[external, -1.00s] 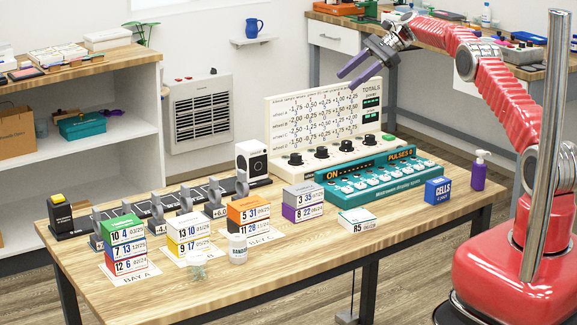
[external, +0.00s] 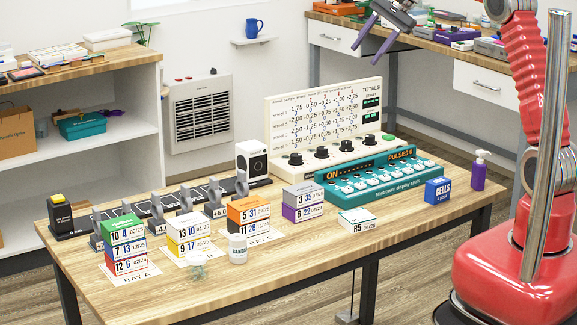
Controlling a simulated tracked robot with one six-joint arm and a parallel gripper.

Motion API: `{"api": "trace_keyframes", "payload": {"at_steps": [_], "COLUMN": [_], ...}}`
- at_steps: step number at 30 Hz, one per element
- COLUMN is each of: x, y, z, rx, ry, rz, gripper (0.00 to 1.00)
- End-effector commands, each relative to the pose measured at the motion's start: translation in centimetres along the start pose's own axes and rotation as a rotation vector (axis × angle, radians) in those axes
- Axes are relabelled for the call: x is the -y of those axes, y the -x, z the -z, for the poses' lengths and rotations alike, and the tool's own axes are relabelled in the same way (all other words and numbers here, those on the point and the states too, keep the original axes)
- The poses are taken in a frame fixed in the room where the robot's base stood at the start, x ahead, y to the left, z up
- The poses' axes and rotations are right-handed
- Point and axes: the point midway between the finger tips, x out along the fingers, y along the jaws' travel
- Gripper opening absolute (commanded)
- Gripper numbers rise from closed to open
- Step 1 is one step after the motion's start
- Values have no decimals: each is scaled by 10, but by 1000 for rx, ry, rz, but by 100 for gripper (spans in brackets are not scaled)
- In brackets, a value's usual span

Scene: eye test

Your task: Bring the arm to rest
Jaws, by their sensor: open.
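My gripper (external: 372,42) is at the top of the external view, above and behind the white totals board (external: 318,120) in the picture. Its two grey-purple fingers are spread apart with nothing between them. It touches nothing that I can see. My red arm rises steeply from its base at the right, and its upper part is cut off by the top edge of the picture.
The wooden table (external: 250,285) holds stacked label boxes (external: 125,245), a teal pulse panel (external: 380,177), a blue cells box (external: 437,191) and a purple pump bottle (external: 478,175). A shelf (external: 95,150) stands left. A cluttered workbench (external: 430,45) stands behind.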

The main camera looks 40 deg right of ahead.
Motion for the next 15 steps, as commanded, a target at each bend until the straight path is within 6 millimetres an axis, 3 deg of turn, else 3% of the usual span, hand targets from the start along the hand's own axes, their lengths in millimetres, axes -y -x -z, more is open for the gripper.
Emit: {"api": "trace_keyframes", "payload": {"at_steps": [15], "x": [-75], "y": [44], "z": [-80], "rx": [-147], "ry": [323], "rz": [-82], "gripper": [45]}}
